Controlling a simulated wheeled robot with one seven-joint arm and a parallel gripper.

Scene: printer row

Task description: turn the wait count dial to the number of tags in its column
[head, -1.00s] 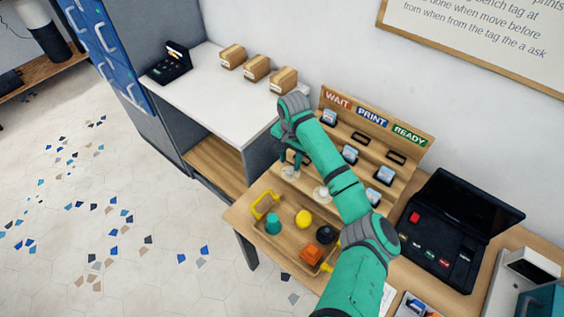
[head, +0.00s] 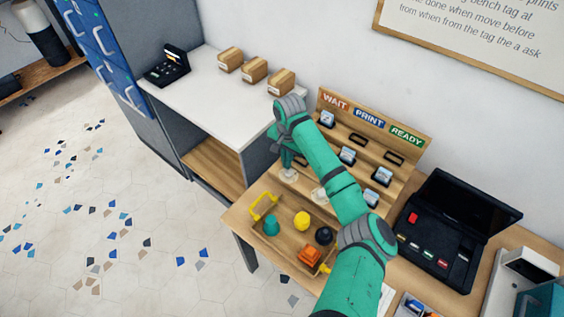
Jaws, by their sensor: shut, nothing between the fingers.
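The tag rack (head: 418,150) stands against the wall with three column signs, WAIT (head: 335,101), PRINT (head: 370,117) and READY (head: 406,136). A pale tag (head: 327,118) hangs near the top of the WAIT column; my arm hides the rest of that column. A pale round dial (head: 288,175) is at the rack's lower left, in line with WAIT. A second pale dial (head: 319,195) is to its right, partly behind my arm. My gripper (head: 286,166) is shut and empty, pointing down at the left dial; I cannot tell whether it touches. The dial's numbers are unreadable.
A wooden tray (head: 262,232) with yellow handles holds small coloured objects in front of the dials. Several cardboard boxes (head: 254,70) sit on the white counter (head: 205,100) behind left.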

